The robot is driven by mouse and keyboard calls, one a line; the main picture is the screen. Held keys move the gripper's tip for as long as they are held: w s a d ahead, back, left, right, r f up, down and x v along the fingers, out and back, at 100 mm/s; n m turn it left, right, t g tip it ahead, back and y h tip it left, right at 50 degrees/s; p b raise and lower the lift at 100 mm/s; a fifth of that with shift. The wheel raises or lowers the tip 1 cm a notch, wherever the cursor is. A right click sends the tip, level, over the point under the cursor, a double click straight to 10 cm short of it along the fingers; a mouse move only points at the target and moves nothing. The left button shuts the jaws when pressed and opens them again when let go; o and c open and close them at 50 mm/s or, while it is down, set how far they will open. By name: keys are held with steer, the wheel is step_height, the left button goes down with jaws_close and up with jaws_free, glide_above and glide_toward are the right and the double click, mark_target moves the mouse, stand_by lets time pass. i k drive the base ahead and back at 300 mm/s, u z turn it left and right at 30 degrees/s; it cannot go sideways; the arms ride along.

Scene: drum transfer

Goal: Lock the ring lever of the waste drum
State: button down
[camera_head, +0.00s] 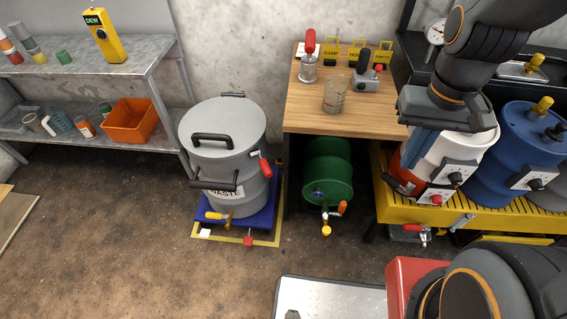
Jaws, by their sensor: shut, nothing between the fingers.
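The grey waste drum (222,179) stands upright on a blue base at the centre left, with a "WASTE" label on its front. Its grey lid (232,117) sits on top and has a black handle. The red-gripped ring lever (265,166) is at the drum's right side, tilted; whether it lies flat against the ring I cannot tell. My gripper (417,148) is at the upper right, in front of the white and orange drums, well away from the lever. It is shut and empty; its fingertips are hard to make out.
A wooden bench (345,105) with a beaker and valve pieces stands right of the waste drum, a green drum (328,170) beneath it. A blue drum (532,140) stands on a yellow platform at right. A metal shelf (95,75) with an orange bin is at left.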

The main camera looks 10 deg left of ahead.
mark_target(264, 165)
steer(key=k, duration=0.55)
steer(key=u, duration=1.15)
steer(key=i, duration=0.5)
steer(key=u, duration=0.05)
